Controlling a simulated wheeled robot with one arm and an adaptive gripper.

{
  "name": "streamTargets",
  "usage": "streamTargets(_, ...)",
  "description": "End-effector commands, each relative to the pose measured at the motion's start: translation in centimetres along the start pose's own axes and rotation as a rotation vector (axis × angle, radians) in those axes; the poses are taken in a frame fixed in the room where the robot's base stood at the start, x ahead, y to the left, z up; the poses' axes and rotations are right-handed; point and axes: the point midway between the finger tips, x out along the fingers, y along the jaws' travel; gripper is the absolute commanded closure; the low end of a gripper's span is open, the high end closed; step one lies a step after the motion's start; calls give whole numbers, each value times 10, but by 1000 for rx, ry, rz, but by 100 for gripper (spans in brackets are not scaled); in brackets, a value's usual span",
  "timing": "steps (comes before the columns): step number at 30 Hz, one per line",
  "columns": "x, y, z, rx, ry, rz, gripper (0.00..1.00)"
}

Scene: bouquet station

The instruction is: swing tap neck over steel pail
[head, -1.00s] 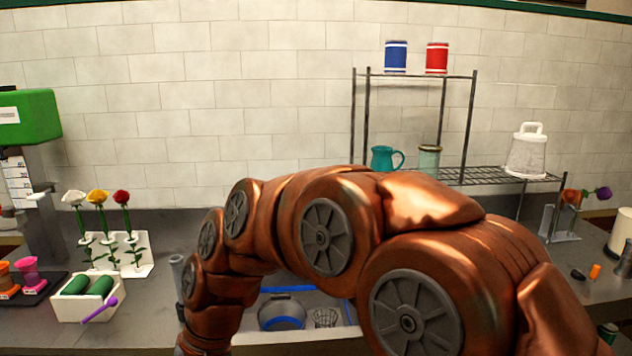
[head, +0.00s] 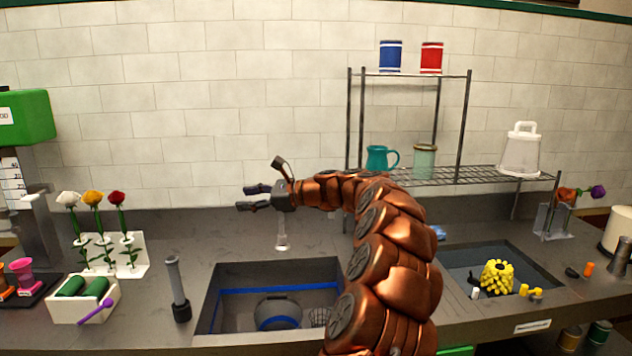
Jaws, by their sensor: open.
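The steel pail (head: 279,314) sits in the left sink basin, below and in front of the tap. A pale upright post, seemingly the tap (head: 282,235), stands on the counter behind that basin. Its upper part is hidden behind my gripper, so I cannot tell which way the neck points. My gripper (head: 254,196) is open and empty, its dark fingers pointing left, above the tap base. A small dark piece stands up at the gripper's wrist; I cannot tell whether it belongs to the gripper or the tap.
A grey wand in a black base (head: 178,288) stands left of the basin (head: 225,275). A wire basket (head: 320,317) is beside the pail. A second basin at right holds yellow flowers (head: 497,277). A wire rack (head: 455,175) stands behind my arm.

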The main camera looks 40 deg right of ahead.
Motion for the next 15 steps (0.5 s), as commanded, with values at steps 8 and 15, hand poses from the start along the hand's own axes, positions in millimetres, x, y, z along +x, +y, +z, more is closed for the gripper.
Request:
streamTargets(8,-118,-120,-77,263,-67,-332,51)
streamTargets(15,-181,-155,-108,357,-105,-469,51)
